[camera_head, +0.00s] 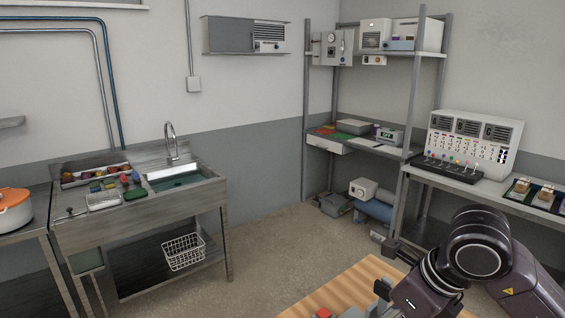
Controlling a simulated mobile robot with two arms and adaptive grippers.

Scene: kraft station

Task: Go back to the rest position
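My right arm comes in from the lower right. Its gripper (380,299) is at the bottom edge, over or beside a light wooden surface (352,281). The gripper is mostly cut off by the frame and hidden by my own wrist, so I cannot see whether its fingers are open or shut. A small red thing with grey parts (323,313) shows at the bottom edge, left of this gripper; most of it is out of view. My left arm and gripper are not in view.
A metal sink unit (218,187) with a wire basket (183,252) below stands at left, beside an orange pot (14,208). A shelf rack (308,100) stands at the back. A side bench (450,184) with a control panel (470,142) is at right. The middle floor is clear.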

